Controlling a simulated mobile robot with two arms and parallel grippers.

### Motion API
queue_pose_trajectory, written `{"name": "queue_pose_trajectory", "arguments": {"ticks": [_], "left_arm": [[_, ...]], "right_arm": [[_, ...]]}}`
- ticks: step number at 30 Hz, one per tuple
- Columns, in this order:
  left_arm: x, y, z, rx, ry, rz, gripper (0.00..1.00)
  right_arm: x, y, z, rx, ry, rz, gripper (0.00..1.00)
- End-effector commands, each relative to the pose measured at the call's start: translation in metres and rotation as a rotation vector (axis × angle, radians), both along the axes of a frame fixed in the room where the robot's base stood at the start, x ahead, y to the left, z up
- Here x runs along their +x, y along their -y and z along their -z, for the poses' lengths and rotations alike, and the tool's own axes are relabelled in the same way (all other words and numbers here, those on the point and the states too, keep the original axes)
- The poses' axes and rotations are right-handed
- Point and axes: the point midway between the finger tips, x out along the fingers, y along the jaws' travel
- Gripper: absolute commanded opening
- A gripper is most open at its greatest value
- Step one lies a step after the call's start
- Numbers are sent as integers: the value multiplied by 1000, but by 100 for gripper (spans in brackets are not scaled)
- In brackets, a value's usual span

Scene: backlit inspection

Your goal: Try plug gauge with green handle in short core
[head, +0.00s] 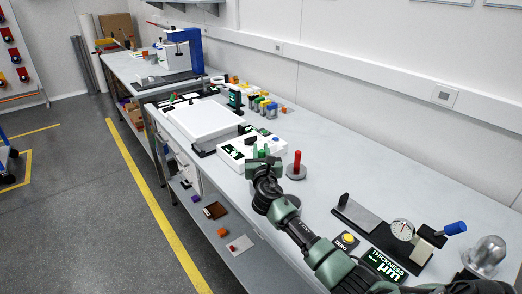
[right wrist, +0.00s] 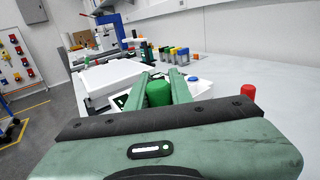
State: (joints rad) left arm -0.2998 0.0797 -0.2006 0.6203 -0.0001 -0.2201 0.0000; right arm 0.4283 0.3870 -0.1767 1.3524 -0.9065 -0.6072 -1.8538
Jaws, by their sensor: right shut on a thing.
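My right gripper (head: 264,160) is over the bench near a white instrument. In the right wrist view its two green fingers are closed around the green handle (right wrist: 158,93) of a plug gauge. The gauge's lower part is hidden by the gripper. A plug gauge with a red handle (head: 297,162) stands upright on a grey round base just right of the gripper; its red top also shows in the right wrist view (right wrist: 248,91). I cannot make out the short core for certain in either view. My left gripper is not in view.
Several small coloured pieces (head: 265,106) stand near the wall. A thickness gauge (head: 402,229) is at the right front.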

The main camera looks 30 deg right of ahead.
Motion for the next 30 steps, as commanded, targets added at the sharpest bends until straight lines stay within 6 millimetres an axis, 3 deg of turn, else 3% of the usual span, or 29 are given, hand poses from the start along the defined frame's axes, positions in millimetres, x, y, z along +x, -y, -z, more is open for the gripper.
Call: {"name": "queue_pose_trajectory", "arguments": {"ticks": [30], "left_arm": [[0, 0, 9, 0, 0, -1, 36]], "right_arm": [[0, 0, 11, 0, 1, 0, 0]]}}
